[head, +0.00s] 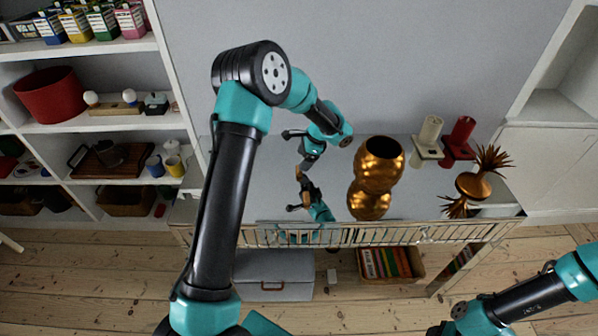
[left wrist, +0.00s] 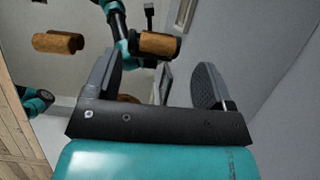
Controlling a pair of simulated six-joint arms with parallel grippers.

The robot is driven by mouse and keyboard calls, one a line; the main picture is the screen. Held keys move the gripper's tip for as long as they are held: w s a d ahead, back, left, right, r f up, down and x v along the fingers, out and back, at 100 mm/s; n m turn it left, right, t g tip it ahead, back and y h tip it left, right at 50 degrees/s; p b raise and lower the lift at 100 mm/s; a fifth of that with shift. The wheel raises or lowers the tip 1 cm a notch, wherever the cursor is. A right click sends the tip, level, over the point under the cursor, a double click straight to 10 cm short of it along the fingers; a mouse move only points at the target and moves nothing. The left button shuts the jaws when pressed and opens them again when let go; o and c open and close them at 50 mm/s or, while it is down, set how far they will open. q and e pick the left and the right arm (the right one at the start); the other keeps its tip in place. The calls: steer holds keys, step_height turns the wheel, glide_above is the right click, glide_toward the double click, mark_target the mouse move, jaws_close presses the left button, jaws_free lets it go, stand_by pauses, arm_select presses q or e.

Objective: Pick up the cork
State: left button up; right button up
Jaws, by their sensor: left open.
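The cork (left wrist: 160,44) is a short brown cylinder.
A gold vase (head: 381,160) stands right of the cork on the reflective tabletop (head: 255,190). A railing (head: 330,233) runs along the front edge. The tabletop's left part is clear.

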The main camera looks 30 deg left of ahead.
arm_select(q)
steer(key=shift+x, duration=2.65)
steer(key=shift+c, duration=0.2)
steer(key=c, duration=1)
steer(key=shift+o, duration=0.2)
steer(key=shift+r, duration=0.1)
steer(key=shift+r, duration=0.35)
step_height(320, 180, up, 3)
steer(key=shift+d+f, duration=0.1)
steer(key=s+d, duration=0.2)
steer(key=s, duration=0.2)
steer(key=s+d+r, duration=0.1)
steer(key=s+d, duration=0.2)
steer(key=s, duration=0.2)
steer(key=s+d, duration=0.3)
steer(key=s, duration=0.1)
steer(key=shift+s+d+r, duration=0.15)
steer(key=shift+s+r, duration=0.05)
steer(key=shift+s, duration=0.15)
